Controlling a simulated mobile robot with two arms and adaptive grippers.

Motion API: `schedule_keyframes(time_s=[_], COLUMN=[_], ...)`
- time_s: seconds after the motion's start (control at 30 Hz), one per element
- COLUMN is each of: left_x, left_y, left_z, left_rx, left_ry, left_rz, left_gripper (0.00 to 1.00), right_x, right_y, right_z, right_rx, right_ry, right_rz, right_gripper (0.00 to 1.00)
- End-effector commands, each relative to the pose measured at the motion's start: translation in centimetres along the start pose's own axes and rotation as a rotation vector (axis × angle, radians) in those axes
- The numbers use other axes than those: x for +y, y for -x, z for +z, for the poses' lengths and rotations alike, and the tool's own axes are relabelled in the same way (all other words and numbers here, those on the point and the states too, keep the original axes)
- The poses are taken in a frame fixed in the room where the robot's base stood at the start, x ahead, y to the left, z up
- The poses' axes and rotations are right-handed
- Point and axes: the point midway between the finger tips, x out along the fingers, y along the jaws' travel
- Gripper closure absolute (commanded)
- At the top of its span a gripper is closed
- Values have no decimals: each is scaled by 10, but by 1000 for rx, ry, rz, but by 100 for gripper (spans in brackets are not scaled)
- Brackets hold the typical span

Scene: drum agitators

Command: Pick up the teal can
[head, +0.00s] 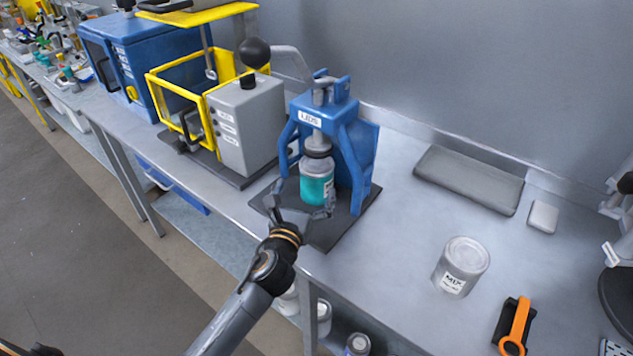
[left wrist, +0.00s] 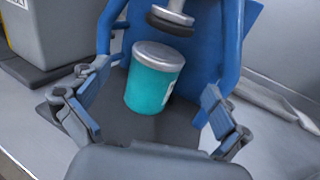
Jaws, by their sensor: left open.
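The teal can (head: 314,188) has a grey lid and stands upright on the dark base plate (head: 331,235) of the blue lid press (head: 361,146). The press's round dark head is just above the can. In the left wrist view the teal can (left wrist: 154,80) sits between my open fingers, apart from both, with the press head (left wrist: 170,20) above it. My left gripper (head: 300,205) is open in front of the can, one finger at each side. It also shows in the left wrist view (left wrist: 150,110).
A grey can marked MIX (head: 461,267) stands on the bench to the right. A grey box machine with a yellow frame (head: 247,122) stands close at the left of the press. An orange-handled tool (head: 515,325) lies at the front right. The bench between press and MIX can is clear.

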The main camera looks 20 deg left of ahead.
Motion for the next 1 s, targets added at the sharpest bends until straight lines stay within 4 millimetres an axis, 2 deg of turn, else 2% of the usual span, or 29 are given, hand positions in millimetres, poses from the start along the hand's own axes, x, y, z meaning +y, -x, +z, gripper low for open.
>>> schedule_keyframes(time_s=[0.03, 0.13, 0.43, 0.7, 1.0], left_x=[0, 0, 0, -1, 0], left_y=[-11, -28, -52, -88, -96], left_z=[2, 1, 0, -4, -5], left_rx=[-1, 0, 1, 1, 2], left_ry=[2, 3, 6, 6, 4], left_rz=[1, 1, 0, 1, 0], left_gripper=[0, 0, 0, 0, 0], right_x=[-3, -7, -10, -5, -1], right_y=[3, 4, 7, 11, 11], right_z=[-1, -2, -3, -2, -1], right_rx=[1, 2, 3, 1, 0], right_ry=[-2, -4, -5, -3, 0], right_rz=[-3, -8, -11, -6, -1], right_gripper=[100, 100, 100, 100, 100])
